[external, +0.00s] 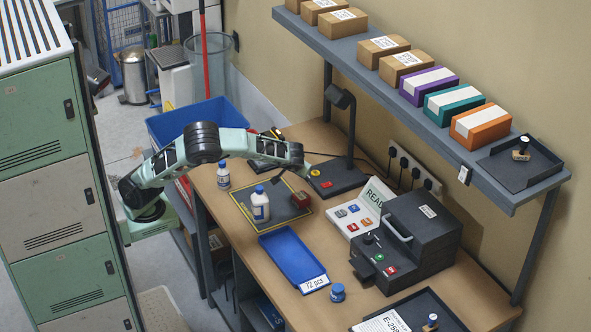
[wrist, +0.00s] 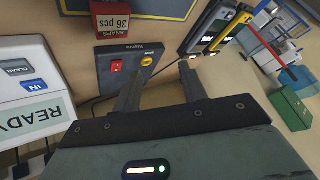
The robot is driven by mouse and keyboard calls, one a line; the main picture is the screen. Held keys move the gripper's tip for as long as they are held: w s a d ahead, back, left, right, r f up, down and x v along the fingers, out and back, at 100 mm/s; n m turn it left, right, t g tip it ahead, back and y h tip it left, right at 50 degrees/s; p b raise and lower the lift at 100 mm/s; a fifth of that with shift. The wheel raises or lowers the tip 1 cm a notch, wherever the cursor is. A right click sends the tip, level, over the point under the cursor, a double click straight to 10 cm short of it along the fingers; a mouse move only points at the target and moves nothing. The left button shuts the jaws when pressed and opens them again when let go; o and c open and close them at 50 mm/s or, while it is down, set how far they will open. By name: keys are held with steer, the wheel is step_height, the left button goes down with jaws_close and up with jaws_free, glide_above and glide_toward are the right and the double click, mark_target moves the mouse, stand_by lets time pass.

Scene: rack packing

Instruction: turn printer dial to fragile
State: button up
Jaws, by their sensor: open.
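The dark grey printer (external: 415,235), with a raised handle on its lid, stands at the right of the bench in the external view. A small dark knob (external: 368,238), which looks like its dial, is on its front panel beside a green and a red button. The knob's markings and setting are too small to read. My gripper (external: 305,176) is open and empty, well to the left of the printer, near the lamp base. In the wrist view my gripper (wrist: 160,80) has its two fingers spread; the printer is not seen there.
The lamp base (external: 336,178) has a red switch and a yellow knob. A READY label machine (external: 359,218) stands between it and the printer. A blue tray (external: 293,256), white bottles (external: 261,206) and a red box (external: 301,199) are on the bench. A shelf (external: 440,135) overhangs behind.

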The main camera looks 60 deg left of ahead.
steer(key=s+d+m+t+b, duration=0.15)
steer(key=d+t, duration=0.35)
steer(key=d, duration=1.6)
steer(key=m+t+h+b, duration=0.1)
steer(key=m+t+h, duration=0.2)
steer(key=t+h, duration=0.1)
glide_toward(365, 239)
steer(key=shift+n, duration=0.25)
steer(key=p+x, duration=0.3)
steer(key=x, duration=0.7)
steer(key=c, duration=0.7)
